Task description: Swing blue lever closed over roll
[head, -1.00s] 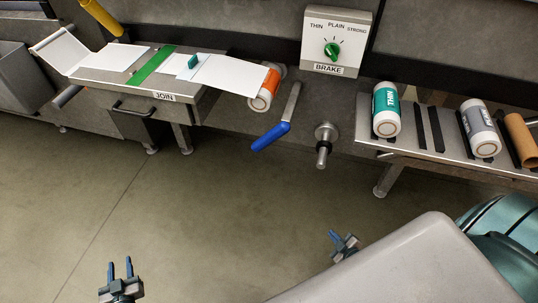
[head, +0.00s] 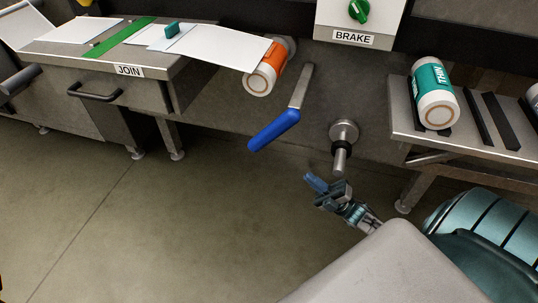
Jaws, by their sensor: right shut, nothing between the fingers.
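The blue lever (head: 273,130) has a metal arm running up and right to the grey machine face. It hangs tilted down to the left, beside and below the roll. The roll (head: 265,69), orange and white, sits at the right end of the white paper strip, left of the lever's arm. My right gripper (head: 315,183) is shut and empty, below and right of the lever's handle and apart from it. My left gripper is out of view.
A metal spindle (head: 342,143) sticks out from the machine just above my right gripper. The BRAKE box (head: 358,22) is above. Floor below the lever is clear.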

